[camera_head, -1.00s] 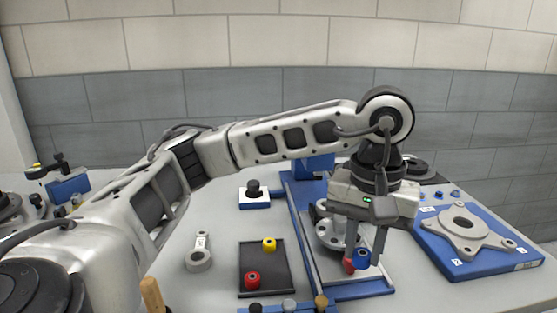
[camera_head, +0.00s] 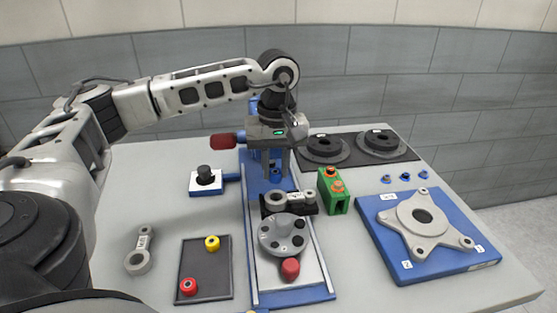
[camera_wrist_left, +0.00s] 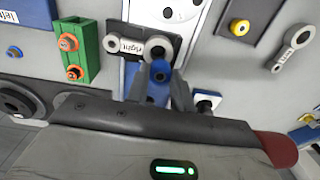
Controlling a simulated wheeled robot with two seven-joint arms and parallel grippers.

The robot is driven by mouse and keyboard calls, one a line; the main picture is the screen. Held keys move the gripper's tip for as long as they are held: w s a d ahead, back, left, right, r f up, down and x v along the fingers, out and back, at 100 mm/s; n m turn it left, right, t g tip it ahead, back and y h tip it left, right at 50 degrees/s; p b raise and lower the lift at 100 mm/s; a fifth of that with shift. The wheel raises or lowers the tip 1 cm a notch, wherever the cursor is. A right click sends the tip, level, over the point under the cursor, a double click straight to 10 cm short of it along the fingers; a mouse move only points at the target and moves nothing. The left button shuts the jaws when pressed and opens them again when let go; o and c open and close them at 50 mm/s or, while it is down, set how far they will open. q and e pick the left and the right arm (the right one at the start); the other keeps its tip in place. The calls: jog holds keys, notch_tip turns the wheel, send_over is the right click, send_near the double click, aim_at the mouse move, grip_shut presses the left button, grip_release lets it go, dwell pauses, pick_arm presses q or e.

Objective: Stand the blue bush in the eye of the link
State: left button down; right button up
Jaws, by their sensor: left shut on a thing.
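My left gripper (camera_head: 278,168) points down, shut on the blue bush (camera_wrist_left: 159,71), which also shows between the fingers in the head view (camera_head: 277,175). The link (camera_head: 293,199) lies on a black block on the blue rail fixture, its larger eye (camera_head: 275,202) to the left. In the left wrist view the link (camera_wrist_left: 130,45) carries the word "right", and its larger eye (camera_wrist_left: 157,46) is partly covered by the bush. The gripper is just behind the link in the head view. The height gap between bush and eye is unclear. My right gripper is not in view.
A green block with orange pieces (camera_head: 333,192) stands close to the link's right. A round grey disc with a red knob (camera_head: 283,236) lies in front. A dark tray (camera_head: 206,284) holds red and yellow bushes. A loose link (camera_head: 140,250) and a blue plate (camera_head: 455,263) lie farther out.

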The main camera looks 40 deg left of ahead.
pick_arm(q)
jog(key=shift+f+b, duration=0.5)
jog(key=shift+f, duration=0.45)
jog(key=shift+f+b, duration=0.5)
jog(key=shift+f, duration=0.45)
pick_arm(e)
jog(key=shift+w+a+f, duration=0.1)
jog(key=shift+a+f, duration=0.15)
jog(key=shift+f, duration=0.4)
pick_arm(q)
jog(key=shift+b, duration=0.3)
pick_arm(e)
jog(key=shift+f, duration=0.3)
pick_arm(q)
jog(key=shift+f, duration=0.25)
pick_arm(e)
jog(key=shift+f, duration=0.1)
pick_arm(q)
jog(key=shift+f+b, duration=0.4)
jog(key=shift+b, duration=0.2)
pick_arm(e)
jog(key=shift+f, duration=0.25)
